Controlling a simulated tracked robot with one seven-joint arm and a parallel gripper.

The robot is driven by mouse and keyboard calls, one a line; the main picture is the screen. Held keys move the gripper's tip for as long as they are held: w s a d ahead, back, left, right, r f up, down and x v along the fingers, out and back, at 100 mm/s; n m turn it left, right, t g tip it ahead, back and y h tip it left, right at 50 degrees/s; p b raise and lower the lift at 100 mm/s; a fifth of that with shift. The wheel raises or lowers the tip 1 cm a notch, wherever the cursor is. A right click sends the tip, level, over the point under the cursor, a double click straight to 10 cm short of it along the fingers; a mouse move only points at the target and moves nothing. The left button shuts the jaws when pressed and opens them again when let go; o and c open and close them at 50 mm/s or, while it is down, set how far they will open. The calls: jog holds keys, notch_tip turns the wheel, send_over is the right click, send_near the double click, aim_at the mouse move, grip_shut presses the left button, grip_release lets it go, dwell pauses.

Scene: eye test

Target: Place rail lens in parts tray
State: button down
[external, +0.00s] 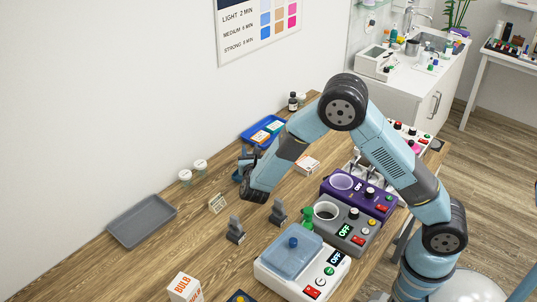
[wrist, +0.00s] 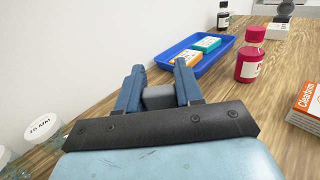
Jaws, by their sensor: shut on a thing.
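My gripper (external: 243,164) is above the wooden table, left of the bent arm. In the wrist view my gripper (wrist: 158,84) is shut on a small grey block (wrist: 158,97). The block is mostly hidden by the fingers and the wrist plate; it may be the rail lens, but I cannot tell for sure. An empty grey tray (external: 142,221), likely the parts tray, lies at the table's left by the wall, apart from my gripper. A blue tray (wrist: 163,60) with small orange and teal boxes lies beyond my gripper; it also shows in the external view (external: 246,136).
Two dark grey stepped pieces (external: 235,231) (external: 279,213) stand in front of the grey tray's right side. White-lidded jars (external: 192,172) stand by the wall. A red bottle (wrist: 250,62) and a box (wrist: 308,108) are at right in the wrist view. Devices (external: 300,270) line the table's right edge.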

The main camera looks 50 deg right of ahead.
jog(key=c, duration=0.7)
grip_release()
jog(key=shift+c, duration=0.2)
